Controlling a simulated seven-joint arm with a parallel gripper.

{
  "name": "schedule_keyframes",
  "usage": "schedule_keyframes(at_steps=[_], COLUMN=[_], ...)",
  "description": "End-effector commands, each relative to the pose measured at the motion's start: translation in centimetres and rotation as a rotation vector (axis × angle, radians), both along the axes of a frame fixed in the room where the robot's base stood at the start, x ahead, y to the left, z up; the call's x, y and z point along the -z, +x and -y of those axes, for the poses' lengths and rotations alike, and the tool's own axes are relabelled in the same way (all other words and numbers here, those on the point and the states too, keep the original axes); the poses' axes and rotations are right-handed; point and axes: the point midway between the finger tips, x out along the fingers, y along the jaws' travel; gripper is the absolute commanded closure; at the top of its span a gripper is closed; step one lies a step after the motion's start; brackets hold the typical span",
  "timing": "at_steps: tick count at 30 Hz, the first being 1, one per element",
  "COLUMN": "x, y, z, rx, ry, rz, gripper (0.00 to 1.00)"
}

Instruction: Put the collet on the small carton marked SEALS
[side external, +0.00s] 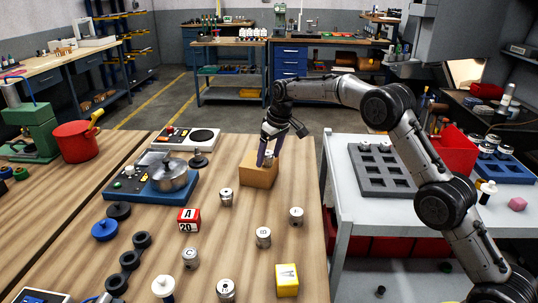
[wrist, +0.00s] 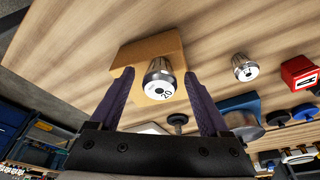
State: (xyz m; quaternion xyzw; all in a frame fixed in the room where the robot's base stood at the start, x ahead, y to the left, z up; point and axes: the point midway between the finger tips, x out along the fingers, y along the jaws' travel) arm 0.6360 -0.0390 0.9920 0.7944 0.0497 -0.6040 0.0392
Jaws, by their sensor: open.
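A silver collet with a white face marked 20 (wrist: 160,80) is at the tan carton (side external: 258,174), seemingly resting on its top; the carton also shows in the wrist view (wrist: 150,50). No SEALS marking is readable on the faces I see. My gripper (side external: 268,157) is just above the carton, pointing down. In the wrist view its two dark purple fingers (wrist: 160,88) stand on either side of the collet, with a visible gap on both sides. The fingers partly hide the collet in the side view.
Several similar silver collets stand on the wooden table, one (side external: 226,197) in front of the carton. A blue-based machine (side external: 155,182) stands left. A grey tray (side external: 380,170) lies on the white side table.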

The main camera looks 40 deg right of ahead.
Motion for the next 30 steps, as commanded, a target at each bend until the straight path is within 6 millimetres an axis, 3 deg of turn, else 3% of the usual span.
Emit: schedule_keyframes(at_steps=[5, 21, 30], x=[-1.2, -10.6, -12.0], y=[-0.1, -2.7, -3.2], z=[0.0, 0.4, 0.4], rx=[0.000, 0.001, 0.001], ry=[0.000, 0.000, 0.000], rz=[0.004, 0.003, 0.000], gripper=[0.20, 0.20, 0.20])
